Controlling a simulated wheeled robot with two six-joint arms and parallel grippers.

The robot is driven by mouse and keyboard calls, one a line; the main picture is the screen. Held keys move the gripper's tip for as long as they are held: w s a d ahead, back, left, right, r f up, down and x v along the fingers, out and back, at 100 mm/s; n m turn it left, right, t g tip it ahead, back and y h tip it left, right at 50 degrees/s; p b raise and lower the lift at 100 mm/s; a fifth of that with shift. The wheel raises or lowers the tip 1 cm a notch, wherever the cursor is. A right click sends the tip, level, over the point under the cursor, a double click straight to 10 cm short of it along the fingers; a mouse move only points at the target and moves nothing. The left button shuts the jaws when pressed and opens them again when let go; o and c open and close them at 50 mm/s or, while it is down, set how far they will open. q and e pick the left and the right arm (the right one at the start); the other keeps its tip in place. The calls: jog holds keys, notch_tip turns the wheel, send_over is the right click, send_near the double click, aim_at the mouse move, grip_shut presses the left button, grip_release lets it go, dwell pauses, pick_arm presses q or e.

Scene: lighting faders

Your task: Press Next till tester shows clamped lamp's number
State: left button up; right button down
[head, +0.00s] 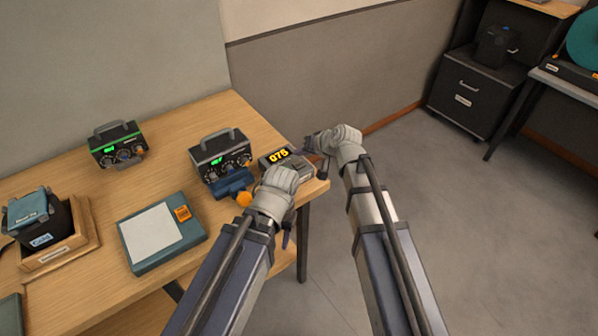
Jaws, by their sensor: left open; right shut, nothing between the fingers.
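The tester (272,160) lies near the table's right corner and its yellow display reads 075. Its buttons are mostly hidden behind my arms. A dark box-shaped lamp unit (219,155) with a handle, knobs and a small green display stands left of it, behind a blue clamp (232,182) with an orange knob (244,199). Its green number is too small to read. My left gripper (284,180) is open, just in front of the tester; its fingers are largely hidden. My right gripper (310,145) is shut and empty at the tester's right end; contact cannot be told.
A second unit (117,145) with a green top stands at the back left. A teal folder with a white sheet (152,234) lies in front. A wooden tray (85,238) holds a dark bin (49,229). A dark cabinet (474,92) stands far right; the floor between is clear.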

aim_at(294, 162)
pick_arm(q)
jog(key=shift+f+b, duration=0.6)
jog(key=shift+f, duration=0.5)
pick_arm(e)
jog(key=shift+f, duration=1.05)
pick_arm(q)
jog(key=shift+f+b, duration=0.4)
pick_arm(e)
jog(key=shift+f, duration=0.4)
pick_arm(q)
jog(key=shift+f+b, duration=0.35)
pick_arm(e)
jog(key=shift+f, duration=0.35)
pick_arm(q)
jog(key=shift+r, duration=0.15)
pick_arm(e)
jog(key=shift+r, duration=0.1)
pick_arm(q)
jog(key=shift+r+p, duration=0.65)
jog(key=shift+p, duration=0.15)
pick_arm(e)
jog(key=shift+r, duration=0.65)
notch_tip(294, 162, up, 5)
jog(key=p, duration=0.5)
jog(key=shift+r, duration=0.1)
pick_arm(q)
notch_tip(294, 162, up, 5)
jog(key=shift+r, duration=0.1)
